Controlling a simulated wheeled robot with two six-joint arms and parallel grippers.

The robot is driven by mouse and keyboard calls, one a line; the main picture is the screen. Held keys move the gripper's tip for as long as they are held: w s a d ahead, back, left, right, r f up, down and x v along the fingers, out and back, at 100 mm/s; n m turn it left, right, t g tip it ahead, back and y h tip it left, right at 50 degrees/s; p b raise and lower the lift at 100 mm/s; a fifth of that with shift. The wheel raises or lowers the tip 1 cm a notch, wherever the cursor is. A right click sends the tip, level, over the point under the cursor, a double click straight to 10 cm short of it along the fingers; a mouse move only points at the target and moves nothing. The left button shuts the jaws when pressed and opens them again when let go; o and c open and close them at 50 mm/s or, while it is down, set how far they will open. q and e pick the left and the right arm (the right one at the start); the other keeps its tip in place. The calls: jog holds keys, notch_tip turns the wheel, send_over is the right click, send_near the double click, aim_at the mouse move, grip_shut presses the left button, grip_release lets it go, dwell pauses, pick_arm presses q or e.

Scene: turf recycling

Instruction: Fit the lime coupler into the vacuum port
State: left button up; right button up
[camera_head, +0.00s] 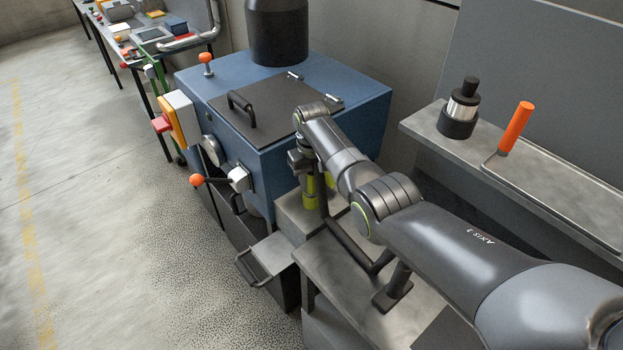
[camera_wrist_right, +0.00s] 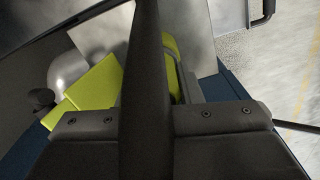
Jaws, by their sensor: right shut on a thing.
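The lime coupler (camera_head: 310,192) stands roughly upright at the right front of the blue machine, partly hidden by my right arm. My right gripper (camera_head: 304,166) points down and is shut on the coupler's upper part. My left gripper is not in view.
The blue machine (camera_head: 368,108) has a black-handled lid (camera_head: 252,105) and an orange-knobbed lever (camera_head: 197,180) in front. A metal bench (camera_head: 335,275) lies below my arm. A shelf at right holds a black-and-silver cylinder (camera_head: 460,110) and an orange-handled tool (camera_head: 516,128). The left floor is clear.

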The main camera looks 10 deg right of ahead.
jog(key=shift+f, duration=0.15)
jog(key=o, duration=1.1)
jog(key=shift+r, duration=0.4)
notch_tip(320, 180, up, 17)
jog(key=shift+f, duration=0.15)
